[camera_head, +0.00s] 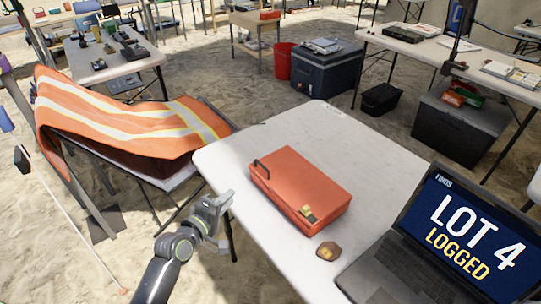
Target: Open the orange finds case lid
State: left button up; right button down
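The orange finds case (300,187) lies flat on the white table with its lid down. A black handle (260,169) is on its left side, and a small yellowish latch or tag (307,211) is near its front corner. My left gripper (227,220) is left of the case, by the table's left edge, apart from the case. Its fingers look spread, with nothing between them. My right gripper is not in view.
A brown artifact (329,251) lies on the white table (240,155) in front of the case. An open laptop (445,240) reading "LOT 4 LOGGED" stands at the right. The tabletop behind the case is clear.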

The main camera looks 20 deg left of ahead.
pick_arm(q)
jog(key=r, duration=0.1)
jog(key=b, duration=0.2)
send_near(261, 164)
jog(key=x, duration=1)
jog(key=shift+f, duration=0.25)
jog(key=shift+c, duration=0.3)
grip_shut()
jog(key=shift+p, duration=0.3)
